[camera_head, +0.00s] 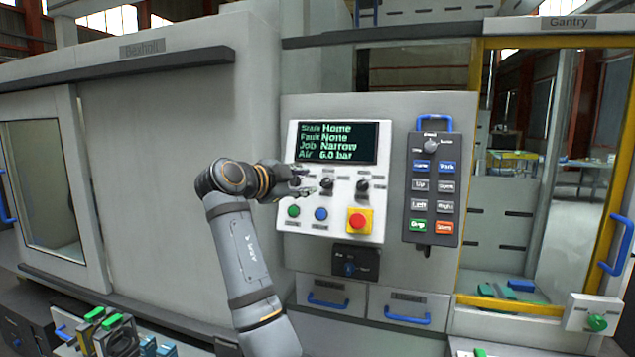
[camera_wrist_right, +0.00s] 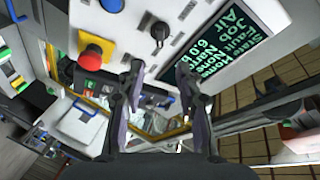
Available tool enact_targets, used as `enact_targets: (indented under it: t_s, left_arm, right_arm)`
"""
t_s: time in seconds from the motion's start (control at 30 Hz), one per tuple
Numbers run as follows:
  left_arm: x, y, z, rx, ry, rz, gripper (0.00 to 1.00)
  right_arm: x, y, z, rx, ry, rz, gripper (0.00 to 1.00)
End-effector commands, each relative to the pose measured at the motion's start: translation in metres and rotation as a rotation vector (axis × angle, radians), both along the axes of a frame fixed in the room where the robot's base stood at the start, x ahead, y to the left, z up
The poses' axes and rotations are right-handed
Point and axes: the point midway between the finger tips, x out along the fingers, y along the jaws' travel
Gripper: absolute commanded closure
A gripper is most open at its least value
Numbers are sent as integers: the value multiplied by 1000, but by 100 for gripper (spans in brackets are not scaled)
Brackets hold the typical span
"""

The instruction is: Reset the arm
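The control panel (camera_head: 336,228) fills the middle of the head view. Its screen (camera_head: 336,142) reads State Home, Fault None, Job Narrow, Air 6.0 bar; it also shows in the right wrist view (camera_wrist_right: 228,48). Below are dark knobs (camera_head: 362,186), a green button (camera_head: 293,211), a blue button (camera_head: 321,214) and a red mushroom button (camera_head: 358,220) on yellow. My right gripper (camera_head: 301,184) is in front of the leftmost knob, partly hiding it; contact cannot be told. In the right wrist view its fingers (camera_wrist_right: 160,88) are apart and empty. My left gripper is out of view.
A dark pendant (camera_head: 431,190) with a top knob and several labelled buttons hangs right of the panel. A black switch box (camera_head: 356,261) and two blue-handled drawers (camera_head: 408,307) are below. A yellow-framed gantry door (camera_head: 474,170) stands right. Several tools (camera_head: 112,335) lie lower left.

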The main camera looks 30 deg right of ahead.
Motion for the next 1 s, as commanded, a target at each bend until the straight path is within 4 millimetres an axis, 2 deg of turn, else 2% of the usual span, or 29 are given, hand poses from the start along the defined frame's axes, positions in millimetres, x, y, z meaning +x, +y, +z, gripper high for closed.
enact_targets:
  t_s: [0.1,0.2,0.77,0.87,0.97,1.0]
  left_arm:
    - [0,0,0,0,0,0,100]
    - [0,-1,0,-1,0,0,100]
    - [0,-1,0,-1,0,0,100]
    - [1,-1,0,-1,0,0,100]
    - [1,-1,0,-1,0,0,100]
    - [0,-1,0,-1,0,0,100]
  right_arm:
    - [-7,18,3,2,-1,1,65]
    - [-11,26,4,0,1,0,65]
    - [-10,28,2,-3,8,2,65]
    - [7,29,-23,-28,86,45,65]
    - [41,31,-83,-82,256,148,65]
    - [56,33,-115,-105,339,202,65]
